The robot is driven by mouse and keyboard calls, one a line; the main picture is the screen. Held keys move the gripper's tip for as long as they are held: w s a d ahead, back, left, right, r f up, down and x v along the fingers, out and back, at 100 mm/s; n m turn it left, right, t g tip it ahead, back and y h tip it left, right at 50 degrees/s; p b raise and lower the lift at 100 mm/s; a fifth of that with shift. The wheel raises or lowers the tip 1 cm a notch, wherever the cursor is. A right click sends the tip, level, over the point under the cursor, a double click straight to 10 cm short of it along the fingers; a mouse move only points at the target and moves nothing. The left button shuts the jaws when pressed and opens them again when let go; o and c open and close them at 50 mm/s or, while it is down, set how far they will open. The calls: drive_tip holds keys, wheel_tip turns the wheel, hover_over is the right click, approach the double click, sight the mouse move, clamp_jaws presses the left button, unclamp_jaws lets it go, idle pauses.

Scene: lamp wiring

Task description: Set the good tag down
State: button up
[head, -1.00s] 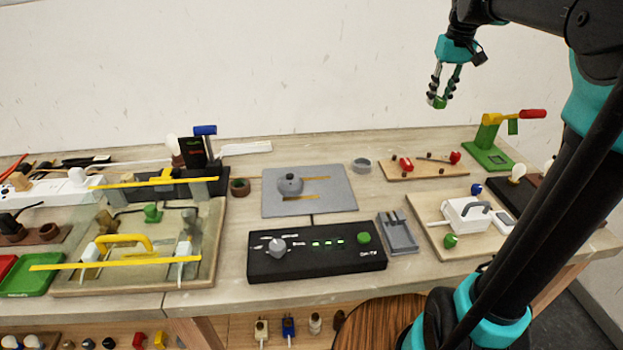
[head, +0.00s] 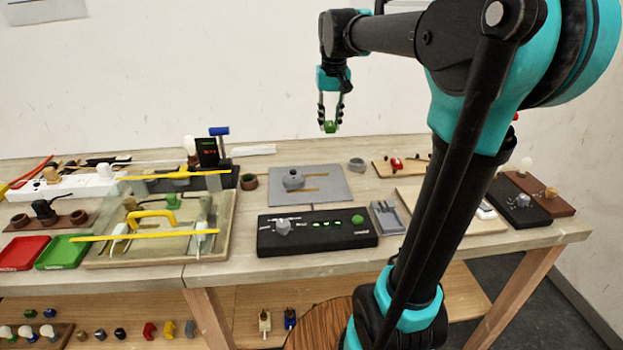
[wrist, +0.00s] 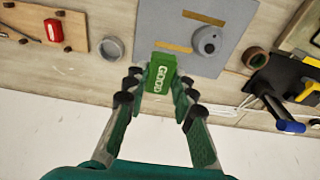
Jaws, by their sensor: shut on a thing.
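The good tag (wrist: 160,74) is a green block with "GOOD" in white letters. My gripper (wrist: 157,92) is shut on it, with a finger on each side. In the head view my gripper (head: 330,120) points down and holds the tag (head: 329,127) in the air above the back of the bench. A grey mat (head: 335,187) with a round grey piece (head: 293,179) and brass strips lies on the bench below and in front of it. Two trays, one green (head: 62,251) and one red (head: 22,252), lie at the front left.
A black control box (head: 317,232) with a dial and green lights stands in front of the mat. A grey cup (head: 357,164) and a brown ring (head: 249,181) stand beside the mat. A fixture with yellow bars (head: 145,238) fills the left. The air around my gripper is clear.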

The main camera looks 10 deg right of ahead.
sight(331, 132)
wheel_tip(331, 132, down, 17)
drive_tip(key=shift+f, duration=0.15)
idle(0.4)
drive_tip(key=shift+f, duration=0.1)
drive_tip(key=o, duration=0.9)
drive_tip(key=r, duration=0.4)
drive_tip(key=s+r, duration=0.1)
drive_tip(key=r, duration=0.7)
drive_tip(key=shift+s+r, duration=0.1)
drive_tip(key=shift+s, duration=0.3)
drive_tip(key=shift+s+d, duration=0.1)
